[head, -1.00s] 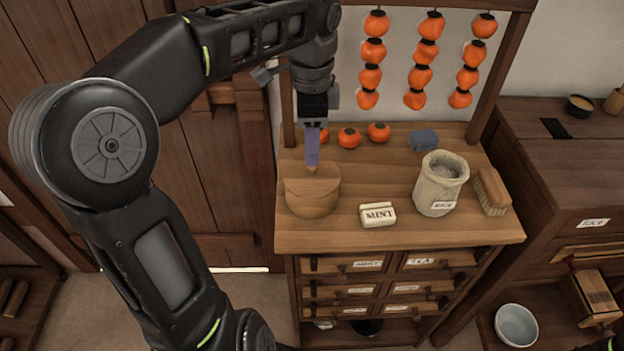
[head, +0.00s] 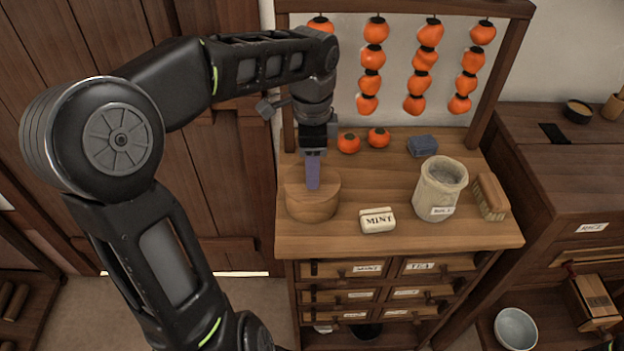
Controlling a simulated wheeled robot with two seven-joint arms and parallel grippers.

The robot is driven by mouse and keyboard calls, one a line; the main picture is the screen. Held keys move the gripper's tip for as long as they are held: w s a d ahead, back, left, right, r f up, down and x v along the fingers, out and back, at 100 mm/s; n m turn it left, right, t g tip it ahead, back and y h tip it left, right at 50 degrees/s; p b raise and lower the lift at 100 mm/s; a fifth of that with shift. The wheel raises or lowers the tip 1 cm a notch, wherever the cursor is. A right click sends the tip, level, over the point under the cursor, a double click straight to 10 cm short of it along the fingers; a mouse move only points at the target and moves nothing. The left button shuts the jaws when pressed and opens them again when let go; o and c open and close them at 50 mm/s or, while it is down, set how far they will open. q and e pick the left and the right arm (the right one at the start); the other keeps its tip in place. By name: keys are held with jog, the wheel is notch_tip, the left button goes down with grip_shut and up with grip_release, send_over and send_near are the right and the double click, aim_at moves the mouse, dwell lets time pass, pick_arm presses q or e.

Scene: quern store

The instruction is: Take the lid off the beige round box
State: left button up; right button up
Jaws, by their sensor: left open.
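The beige round box (head: 312,210) is a wooden drum at the left end of the counter. Its lid (head: 328,182) sits on top, level as far as I can see. My left gripper (head: 313,186) points down over the middle of the lid, with its bluish finger in front of the spot where the lid's knob stands, so the knob is hidden. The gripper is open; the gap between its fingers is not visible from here. I cannot tell whether the fingers touch the lid. My right gripper is out of view.
On the counter (head: 400,240) are a white MINT block (head: 378,220), a cloth sack (head: 438,190), a brush (head: 490,197), a blue-grey block (head: 422,145) and loose persimmons (head: 378,138). Strung persimmons (head: 422,66) hang behind.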

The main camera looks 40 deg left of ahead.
pick_arm(q)
jog(key=shift+c, duration=0.2)
grip_shut()
dwell(0.4)
